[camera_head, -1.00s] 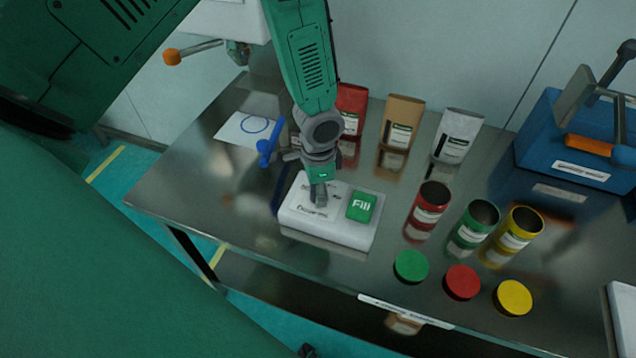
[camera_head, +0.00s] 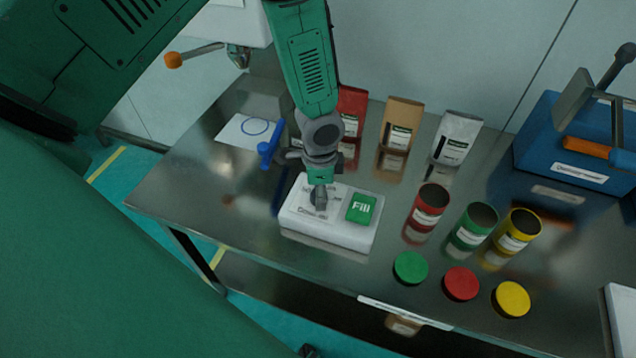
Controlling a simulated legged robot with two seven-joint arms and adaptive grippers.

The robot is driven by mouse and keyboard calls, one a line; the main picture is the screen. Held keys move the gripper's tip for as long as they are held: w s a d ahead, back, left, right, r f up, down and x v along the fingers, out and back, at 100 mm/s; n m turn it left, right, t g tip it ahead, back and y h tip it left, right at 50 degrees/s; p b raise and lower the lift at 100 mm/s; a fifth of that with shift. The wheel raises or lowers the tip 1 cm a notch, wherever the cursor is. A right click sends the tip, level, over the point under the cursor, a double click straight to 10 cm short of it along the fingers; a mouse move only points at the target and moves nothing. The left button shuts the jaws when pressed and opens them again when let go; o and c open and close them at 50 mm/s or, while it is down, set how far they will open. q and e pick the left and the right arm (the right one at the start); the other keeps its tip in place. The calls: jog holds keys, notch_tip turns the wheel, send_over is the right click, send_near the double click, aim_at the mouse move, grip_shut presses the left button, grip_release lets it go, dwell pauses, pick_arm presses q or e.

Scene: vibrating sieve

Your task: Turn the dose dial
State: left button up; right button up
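The white control box (camera_head: 345,232) lies on the steel table with printed text and a green "Fill" button (camera_head: 361,208) on its top right. My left gripper (camera_head: 319,200) points down onto the box's left part, beside the button. Its fingers look close together at the spot where the dial would be. The dial itself is hidden by the fingers, so I cannot tell whether they grip it. My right gripper is not in view.
Red (camera_head: 431,206), green (camera_head: 474,226) and yellow (camera_head: 518,231) open cans stand right, their lids in front. Several bags, including a brown one (camera_head: 401,122), stand behind. A blue handle (camera_head: 268,148) is close left of my gripper. A blue device (camera_head: 570,150) stands far right.

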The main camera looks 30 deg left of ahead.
pick_arm(q)
jog(key=shift+f, duration=0.1)
jog(key=shift+r, duration=0.4)
notch_tip(320, 180, up, 11)
jog(key=shift+w, duration=0.1)
dwell(0.4)
